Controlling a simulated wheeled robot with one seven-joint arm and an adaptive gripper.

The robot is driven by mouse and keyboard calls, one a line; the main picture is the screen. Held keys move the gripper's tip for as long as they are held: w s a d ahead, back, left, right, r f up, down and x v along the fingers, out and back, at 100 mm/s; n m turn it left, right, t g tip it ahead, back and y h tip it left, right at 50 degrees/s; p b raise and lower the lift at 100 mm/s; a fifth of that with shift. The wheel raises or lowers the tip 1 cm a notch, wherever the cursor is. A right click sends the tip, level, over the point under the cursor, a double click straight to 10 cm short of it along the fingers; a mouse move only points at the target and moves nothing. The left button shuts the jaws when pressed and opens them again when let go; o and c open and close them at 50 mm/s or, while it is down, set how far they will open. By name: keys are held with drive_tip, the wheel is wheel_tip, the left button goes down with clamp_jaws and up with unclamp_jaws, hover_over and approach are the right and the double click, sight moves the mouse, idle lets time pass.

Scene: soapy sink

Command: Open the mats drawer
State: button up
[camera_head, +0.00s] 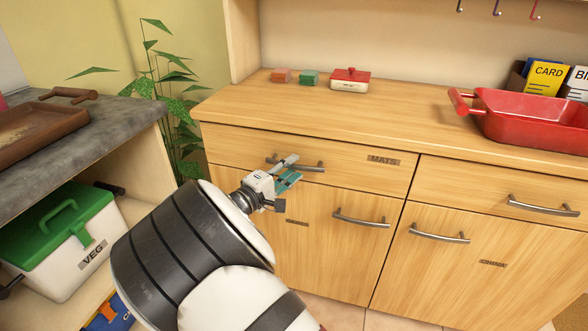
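The mats drawer (350,175) is the upper left drawer of the wooden cabinet, with a dark "MATS" label (383,160) on its front. Its front looks flush with the cabinet, so it looks closed. Its metal bar handle (312,168) runs sideways, left of the label. My gripper (289,171), with grey and teal fingers, is at the left half of this handle and covers part of it. The handle seems to pass by or between the fingertips. I cannot tell whether the fingers touch it or are closed on it.
Below are cupboard doors with bar handles (362,220); another drawer (520,200) is at right. The cabinet top holds a red tray (530,118), a small red-lidded box (350,80) and two small blocks. A counter (95,112) with a green-lidded "VEG" box (60,245) stands left.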

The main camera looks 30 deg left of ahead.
drive_tip(key=shift+w+d, duration=0.15)
drive_tip(key=shift+w, duration=0.7)
drive_tip(key=shift+c, duration=0.3)
clamp_jaws()
